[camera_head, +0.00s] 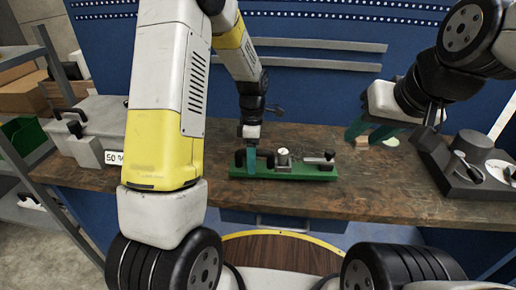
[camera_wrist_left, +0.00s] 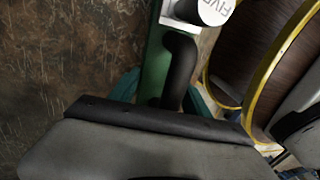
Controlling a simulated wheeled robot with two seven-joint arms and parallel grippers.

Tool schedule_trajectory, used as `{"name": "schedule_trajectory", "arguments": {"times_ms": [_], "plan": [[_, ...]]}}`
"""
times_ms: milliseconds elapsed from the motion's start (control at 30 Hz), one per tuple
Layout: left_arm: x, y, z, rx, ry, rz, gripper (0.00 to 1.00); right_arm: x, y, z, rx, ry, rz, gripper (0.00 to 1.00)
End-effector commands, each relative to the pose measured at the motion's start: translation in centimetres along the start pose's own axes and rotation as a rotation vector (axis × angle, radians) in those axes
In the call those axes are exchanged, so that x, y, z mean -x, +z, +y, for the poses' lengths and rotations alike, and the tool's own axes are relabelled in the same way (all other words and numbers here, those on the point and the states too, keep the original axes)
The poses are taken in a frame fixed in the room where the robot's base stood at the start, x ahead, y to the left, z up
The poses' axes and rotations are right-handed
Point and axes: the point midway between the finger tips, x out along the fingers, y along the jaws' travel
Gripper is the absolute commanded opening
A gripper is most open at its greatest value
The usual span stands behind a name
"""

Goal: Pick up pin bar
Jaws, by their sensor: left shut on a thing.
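The pin bar (camera_head: 310,174), a long green bar, lies along the front of the wooden bench in the head view. It carries a black curved handle, a white round-topped piece (camera_head: 283,153) and a dark cylinder with a light end (camera_head: 322,158). My right gripper (camera_head: 370,131) hangs open and empty above the bench, right of the bar.
A grey box with a black handle (camera_head: 90,125) stands at the bench's left. A dark device with a round light dial (camera_head: 472,165) stands at the right end. A small tan block (camera_head: 362,142) and a pale green disc (camera_head: 391,142) lie near my right gripper. The bench front is clear.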

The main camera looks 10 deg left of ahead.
Motion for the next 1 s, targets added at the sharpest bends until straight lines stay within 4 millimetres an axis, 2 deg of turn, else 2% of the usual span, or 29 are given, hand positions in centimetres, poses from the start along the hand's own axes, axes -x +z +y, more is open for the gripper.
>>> {"name": "schedule_trajectory", "arguments": {"times_ms": [267,600,800,1000], "plan": [[-0.3,0.7,-4.5,-0.004,0.001,0.0,0.0,0.0,0.0,0.0,0.0,0.0,0.0,0.36],[-1.1,1.6,-11.8,-0.003,0.001,-0.001,0.0,0.0,0.0,0.0,0.0,0.0,0.0,0.36],[-1.4,1.9,-14.0,-0.001,0.002,-0.001,0.0,0.0,0.0,0.0,0.0,0.0,0.0,0.36],[-1.5,2.0,-14.7,0.0,0.001,-0.001,0.0,0.0,0.0,0.0,0.0,0.0,0.0,0.36]]}}
